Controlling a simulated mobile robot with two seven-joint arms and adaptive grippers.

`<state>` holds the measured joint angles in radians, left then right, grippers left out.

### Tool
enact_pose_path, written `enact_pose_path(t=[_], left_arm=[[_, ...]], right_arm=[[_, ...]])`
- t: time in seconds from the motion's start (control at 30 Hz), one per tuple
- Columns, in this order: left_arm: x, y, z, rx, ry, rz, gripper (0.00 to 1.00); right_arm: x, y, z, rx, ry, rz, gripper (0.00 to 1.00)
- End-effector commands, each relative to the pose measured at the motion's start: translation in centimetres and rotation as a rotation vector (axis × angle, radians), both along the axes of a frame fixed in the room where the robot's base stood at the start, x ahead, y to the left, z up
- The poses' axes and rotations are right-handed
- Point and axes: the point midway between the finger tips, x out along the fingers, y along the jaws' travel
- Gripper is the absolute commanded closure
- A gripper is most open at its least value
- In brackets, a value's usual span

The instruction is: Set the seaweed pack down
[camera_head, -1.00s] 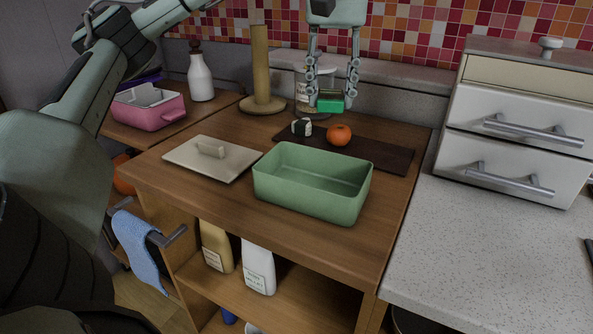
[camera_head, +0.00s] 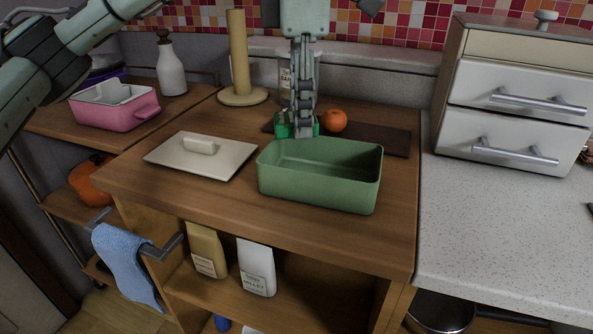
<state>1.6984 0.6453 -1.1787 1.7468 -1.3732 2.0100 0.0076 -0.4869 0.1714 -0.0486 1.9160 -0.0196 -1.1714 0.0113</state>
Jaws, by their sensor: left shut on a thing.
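The seaweed pack (camera_head: 284,130) is a small green block. My left gripper (camera_head: 304,112) points down and is shut on it, with its fingers partly covering it. The pack appears just behind the back left corner of the green open box (camera_head: 320,192), over the left part of the dark board (camera_head: 385,139). I cannot tell whether the pack touches the board. The box looks empty. My right gripper is not in view.
An orange fruit (camera_head: 334,120) sits on the board just right of the gripper. A cream lid (camera_head: 200,157) lies left of the box. A wooden paper-towel stand (camera_head: 240,60) and a white bottle (camera_head: 171,70) stand behind. The board's right part is clear.

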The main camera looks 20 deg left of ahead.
Motion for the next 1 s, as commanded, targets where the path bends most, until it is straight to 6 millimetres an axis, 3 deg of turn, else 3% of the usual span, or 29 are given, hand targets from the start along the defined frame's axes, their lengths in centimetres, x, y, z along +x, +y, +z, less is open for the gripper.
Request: enact_pose_path(t=[0.1,0.5,1.0], left_arm=[[0.0,0.0,-2.5,-0.001,0.004,0.0,0.78],[0.0,0.1,-7.3,0.0,0.003,0.0,0.78],[0.0,0.1,-8.2,0.0,-0.001,-0.001,0.78]], right_arm=[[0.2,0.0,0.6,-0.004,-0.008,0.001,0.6],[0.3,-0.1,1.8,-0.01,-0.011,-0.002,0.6],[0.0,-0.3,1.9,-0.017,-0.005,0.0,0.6]])
